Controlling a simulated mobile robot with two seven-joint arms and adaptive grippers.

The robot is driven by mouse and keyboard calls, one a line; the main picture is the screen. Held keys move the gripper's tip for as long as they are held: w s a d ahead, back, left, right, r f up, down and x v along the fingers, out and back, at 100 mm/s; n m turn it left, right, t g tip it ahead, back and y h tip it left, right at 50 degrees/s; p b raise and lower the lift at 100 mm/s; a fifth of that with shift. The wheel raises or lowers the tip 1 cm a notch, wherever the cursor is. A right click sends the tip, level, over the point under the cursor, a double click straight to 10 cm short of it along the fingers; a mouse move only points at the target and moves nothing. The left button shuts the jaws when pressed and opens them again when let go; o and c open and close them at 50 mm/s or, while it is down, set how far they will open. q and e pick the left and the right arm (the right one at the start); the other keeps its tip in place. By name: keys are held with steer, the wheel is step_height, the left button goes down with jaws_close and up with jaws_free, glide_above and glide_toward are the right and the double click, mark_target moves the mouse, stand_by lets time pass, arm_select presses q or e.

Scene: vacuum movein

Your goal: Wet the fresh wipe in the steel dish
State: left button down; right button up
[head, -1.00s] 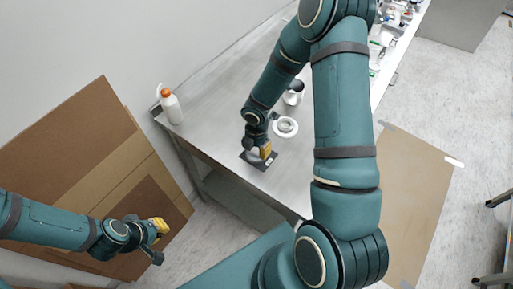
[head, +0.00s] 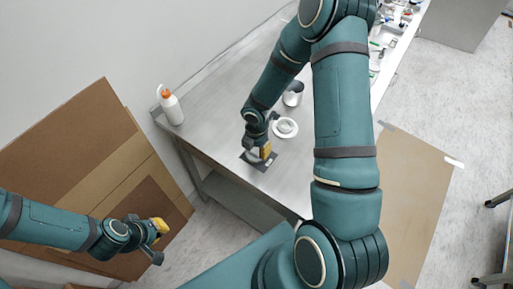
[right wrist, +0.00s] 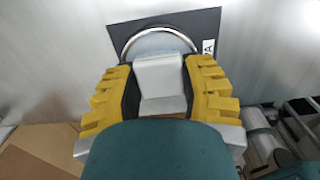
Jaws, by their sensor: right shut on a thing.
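My right gripper (head: 262,155) is low over a dark mat (head: 246,156) near the table's front edge. In the right wrist view its yellow fingers (right wrist: 160,95) are shut on a pale, block-like thing (right wrist: 160,72), which looks like the wipe. Behind it, the curved steel rim of a round thing (right wrist: 150,35) shows on the mat; the fingers and held thing hide most of it. A small round dish (head: 285,128) with something whitish in it stands beside the mat. My left gripper (head: 157,241) is open and empty, away from the table.
A steel cup (head: 293,94) stands behind the small dish. A white bottle with an orange cap (head: 171,106) stands at the table's left corner. Small items crowd the far end of the steel table (head: 215,110). Cardboard sheets (head: 75,150) lean at the left.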

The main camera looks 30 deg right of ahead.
mark_target(255, 149)
steer(key=shift+r+p, duration=1.6)
steer(key=shift+r, duration=0.5)
steer(key=shift+r+p, duration=0.3)
steer(key=shift+r, duration=0.8)
steer(key=shift+a+f+m+b, duration=0.3)
steer(key=shift+m+b, duration=0.2)
steer(key=shift+m, duration=0.2)
steer(key=a+m+b, duration=0.1)
steer(key=m, duration=0.1)
steer(key=a+m+b, duration=0.1)
steer(key=m, duration=0.2)
steer(key=a+f+m+b, duration=0.1)
steer(key=m+b, duration=0.1)
steer(key=shift+w+a+f+m, duration=0.1)
steer(key=shift+w+a+m, duration=0.1)
steer(key=shift+a+m, duration=0.1)
steer(key=a+m+b, duration=0.1)
steer(key=m, duration=0.2)
steer(key=a+f+m+b, duration=0.1)
steer(key=m+b, duration=0.1)
steer(key=m, duration=0.1)
steer(key=a+m+b, duration=0.2)
steer(key=m, duration=0.1)
steer(key=shift+s+f, duration=0.15)
steer(key=shift+s, duration=0.05)
steer(key=m, duration=0.2)
steer(key=a+m+b, duration=0.1)
steer(key=m, duration=0.1)
steer(key=shift+s+a+f, duration=0.1)
steer(key=shift+s+f, duration=0.05)
